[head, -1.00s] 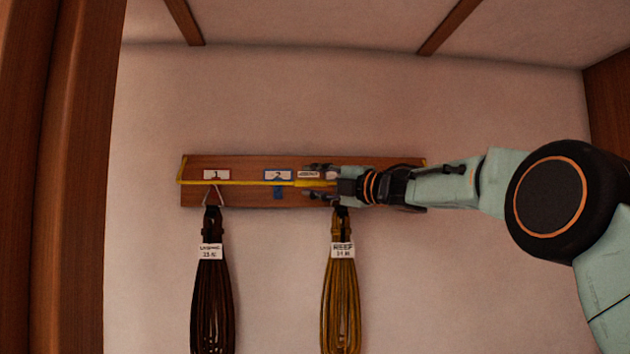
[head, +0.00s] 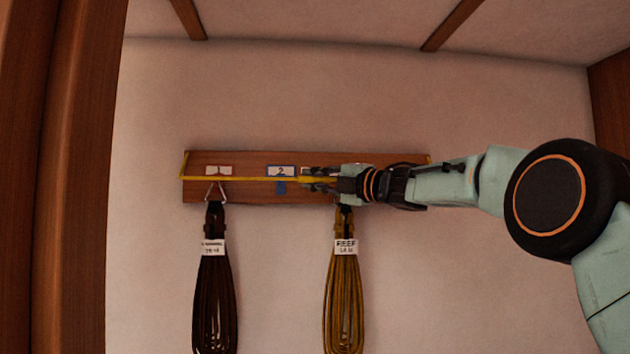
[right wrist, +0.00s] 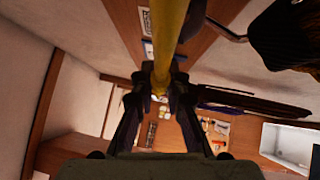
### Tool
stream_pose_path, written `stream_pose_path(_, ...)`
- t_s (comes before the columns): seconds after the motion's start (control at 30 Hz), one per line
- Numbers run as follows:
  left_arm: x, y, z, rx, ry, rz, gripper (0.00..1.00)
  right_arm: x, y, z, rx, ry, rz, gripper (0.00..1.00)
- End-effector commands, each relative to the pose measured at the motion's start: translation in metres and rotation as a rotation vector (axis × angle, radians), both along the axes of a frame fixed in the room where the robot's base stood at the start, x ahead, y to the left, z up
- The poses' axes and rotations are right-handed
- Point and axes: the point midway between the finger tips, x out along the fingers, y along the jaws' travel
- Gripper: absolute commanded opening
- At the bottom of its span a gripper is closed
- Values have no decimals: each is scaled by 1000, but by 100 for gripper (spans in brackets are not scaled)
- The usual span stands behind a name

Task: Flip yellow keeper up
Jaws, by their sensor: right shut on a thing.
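The yellow keeper (head: 240,179) is a thin bar running level across the front of the wooden board (head: 240,196) on the far wall. My right gripper (head: 314,179) comes in from the right and is shut on the bar near the middle of the board. In the right wrist view the yellow keeper (right wrist: 171,35) runs down between the fingers of my right gripper (right wrist: 160,85). The gripper and wrist hide part of the bar to the right. My left gripper is in neither view.
A dark coiled line (head: 214,290) hangs from a hook under label 1 (head: 218,171). A yellow-brown coiled line (head: 344,290) hangs just below my right gripper. Label 2 (head: 281,171) has a blue patch under it and no coil. A wooden post (head: 75,180) stands at left.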

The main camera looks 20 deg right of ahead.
Motion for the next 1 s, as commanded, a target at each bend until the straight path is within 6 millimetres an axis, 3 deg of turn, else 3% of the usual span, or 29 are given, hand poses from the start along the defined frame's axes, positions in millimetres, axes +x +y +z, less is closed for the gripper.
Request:
stream_pose_path(0.57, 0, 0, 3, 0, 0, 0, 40, -3, 0, 1, 0, 4, 0, 0)
stream_pose_path(1.0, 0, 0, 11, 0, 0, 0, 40, -11, 2, 13, 0, 0, 0, 0)
